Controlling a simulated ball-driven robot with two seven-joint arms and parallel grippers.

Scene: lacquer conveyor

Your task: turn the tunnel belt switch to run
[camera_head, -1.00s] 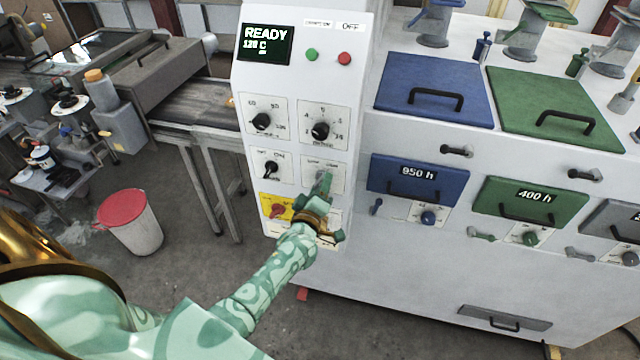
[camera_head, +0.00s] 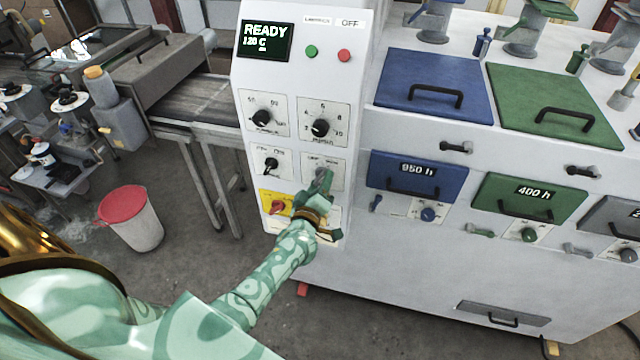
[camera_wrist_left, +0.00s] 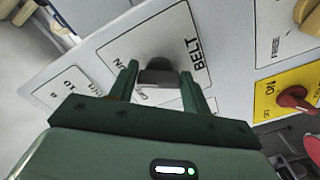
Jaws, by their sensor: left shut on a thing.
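The belt switch shows in the left wrist view as a dark grey knob (camera_wrist_left: 158,76) on a white plate (camera_wrist_left: 222,30) lettered BELT. My left gripper (camera_wrist_left: 158,88) is shut on this knob, with one green finger on each side. In the head view my left gripper (camera_head: 322,184) reaches up to the white control column (camera_head: 300,85) and covers most of the knob and the lower part of its plate (camera_head: 331,162). My right gripper is out of view.
Close by are a black two-position knob (camera_head: 271,164) at left and a red knob (camera_head: 277,207) on a yellow plate below. The column's display (camera_head: 264,42) reads READY and 120 C. A belt conveyor (camera_head: 195,102) and a red-lidded bin (camera_head: 133,220) stand left.

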